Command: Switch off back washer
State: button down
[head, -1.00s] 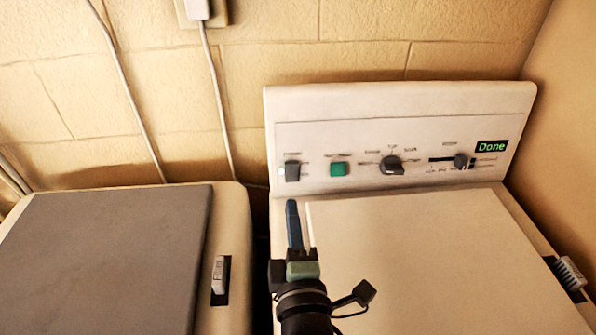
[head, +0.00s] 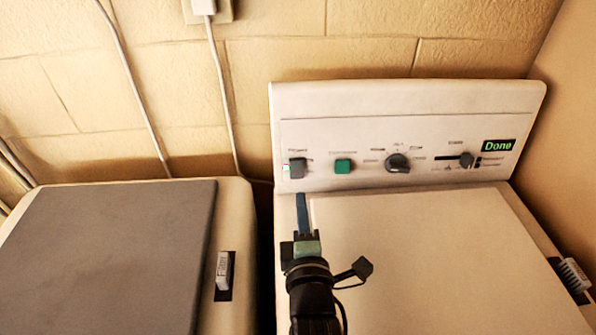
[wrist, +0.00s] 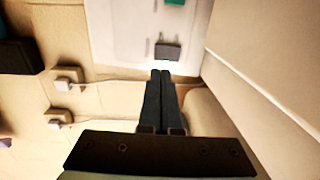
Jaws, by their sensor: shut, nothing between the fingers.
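The washer (head: 400,255) at the right has a raised control panel (head: 440,120) along its back edge, with a lit "Done" display (head: 498,146). A dark grey switch (head: 297,168) sits at the panel's left end; it also shows in the wrist view (wrist: 168,50). Its on or off position is too small to tell. My gripper (head: 301,196) is shut and empty, just in front of and below this switch in the head view. In the wrist view its closed fingertips (wrist: 161,72) point at the switch, with a small gap showing.
Right of the switch are a green button (head: 343,166), a round knob (head: 397,163) and a slider (head: 466,160). A grey-lidded machine (head: 110,260) stands at the left, across a narrow dark gap. Cables hang on the block wall behind.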

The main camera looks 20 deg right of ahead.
aim_at(297, 165)
jog(key=p+x, duration=0.1)
jog(key=x, duration=0.7)
jog(key=shift+w+p, duration=0.35)
jog(key=shift+w, duration=0.05)
